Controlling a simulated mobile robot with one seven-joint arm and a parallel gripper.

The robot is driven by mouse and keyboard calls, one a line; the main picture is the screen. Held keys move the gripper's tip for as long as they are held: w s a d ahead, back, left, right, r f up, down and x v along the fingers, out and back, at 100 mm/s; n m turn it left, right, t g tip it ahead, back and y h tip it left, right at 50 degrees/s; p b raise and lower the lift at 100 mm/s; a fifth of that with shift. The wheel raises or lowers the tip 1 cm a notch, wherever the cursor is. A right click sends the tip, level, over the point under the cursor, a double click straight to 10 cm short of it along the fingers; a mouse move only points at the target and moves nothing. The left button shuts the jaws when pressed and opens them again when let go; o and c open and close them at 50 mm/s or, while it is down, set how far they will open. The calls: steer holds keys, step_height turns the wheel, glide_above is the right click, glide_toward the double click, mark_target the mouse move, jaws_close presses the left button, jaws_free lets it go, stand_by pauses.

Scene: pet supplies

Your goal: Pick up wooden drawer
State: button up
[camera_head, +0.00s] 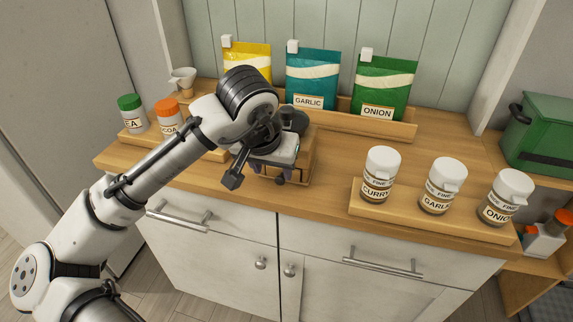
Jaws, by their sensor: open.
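A small wooden box (307,160), which looks like the wooden drawer, stands on the countertop left of centre, in front of the seed packets. My arm and hand cover much of it, so its front and left side are mostly hidden. My gripper (268,175) points down just at the near left side of the box and is open. Nothing shows between its fingers. I cannot tell whether the fingers touch the box.
A wooden rack (400,126) with yellow, teal and green packets stands behind. Jars on a wooden tray (357,207) fill the right front. More jars, including a green-lidded one (132,114), stand left. Counter (329,185) between box and right tray is clear.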

mark_target(279, 185)
steer(key=shift+p+x, duration=0.55)
steer(key=shift+x, duration=2.5)
steer(key=shift+d, duration=0.2)
jaws_close()
steer(key=shift+s+b, duration=0.1)
steer(key=shift+b, duration=0.4)
